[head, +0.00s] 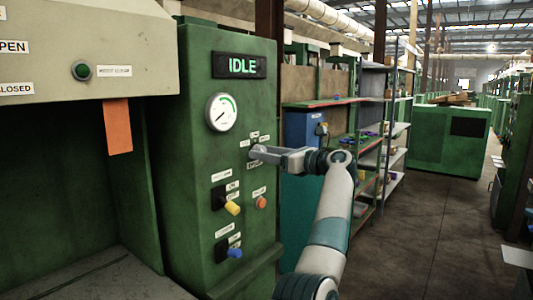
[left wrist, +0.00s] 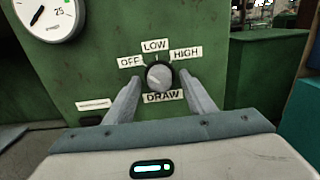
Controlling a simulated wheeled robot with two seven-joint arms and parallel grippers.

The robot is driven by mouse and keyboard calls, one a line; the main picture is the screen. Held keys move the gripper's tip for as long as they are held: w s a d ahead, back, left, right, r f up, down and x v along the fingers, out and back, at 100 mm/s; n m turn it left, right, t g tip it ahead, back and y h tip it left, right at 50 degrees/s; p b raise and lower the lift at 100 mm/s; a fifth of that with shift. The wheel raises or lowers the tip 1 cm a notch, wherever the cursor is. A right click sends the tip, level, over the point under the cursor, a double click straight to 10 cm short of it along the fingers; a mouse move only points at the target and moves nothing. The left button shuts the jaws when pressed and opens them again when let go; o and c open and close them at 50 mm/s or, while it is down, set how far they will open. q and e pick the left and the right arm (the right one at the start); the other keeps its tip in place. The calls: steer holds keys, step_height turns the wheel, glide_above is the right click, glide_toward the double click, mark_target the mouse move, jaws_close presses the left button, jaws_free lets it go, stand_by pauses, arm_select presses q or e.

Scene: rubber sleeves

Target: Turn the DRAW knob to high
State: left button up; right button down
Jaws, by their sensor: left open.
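The DRAW knob (left wrist: 160,77) is a round grey knob in a dark ring on a green panel, with labels OFF (left wrist: 130,62), LOW (left wrist: 155,46), HIGH (left wrist: 186,54) and DRAW (left wrist: 163,97) around it. Its setting is too small to read surely. My left gripper (left wrist: 162,82) is open, with one finger on each side of the knob and a visible gap to it. In the head view my left gripper (head: 256,153) is at the panel front and hides most of the knob. My right gripper is in neither view.
The green cabinet (head: 194,120) bears an IDLE display (head: 240,65), a dial gauge (head: 221,112), a yellow switch (head: 232,208), a blue switch (head: 235,253) and an orange button (head: 261,202) below the gripper. An orange tag (head: 117,127) hangs at left. Shelves (head: 372,150) stand behind my arm.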

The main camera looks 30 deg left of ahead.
arm_select(q)
steer(key=shift+c, duration=0.3)
steer(key=c, duration=1)
